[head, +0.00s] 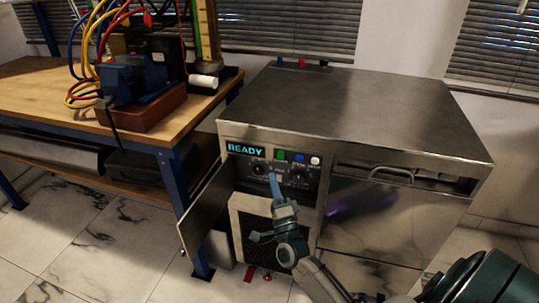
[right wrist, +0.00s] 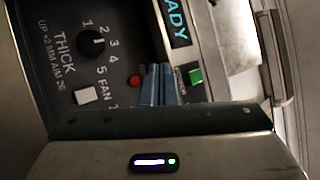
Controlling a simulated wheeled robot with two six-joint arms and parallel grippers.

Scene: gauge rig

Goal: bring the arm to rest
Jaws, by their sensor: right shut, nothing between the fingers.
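My right gripper (head: 274,177) reaches up from the lower right to the control panel of a metal cabinet. Its blue-grey fingers are shut with nothing between them, and they also show in the right wrist view (right wrist: 163,72). The tips are in front of the panel, near a small red button (right wrist: 134,81); I cannot tell whether they touch the panel. A display (head: 246,149) reads READY. The panel has a green button (head: 281,154), a blue button (head: 299,158), a white button (head: 315,160) and a THICK knob (right wrist: 93,43). My left gripper is not in view.
A wooden workbench (head: 40,90) at left carries cables (head: 88,50) and a vise (head: 135,82). Red bits (head: 250,273) lie on the tiled floor.

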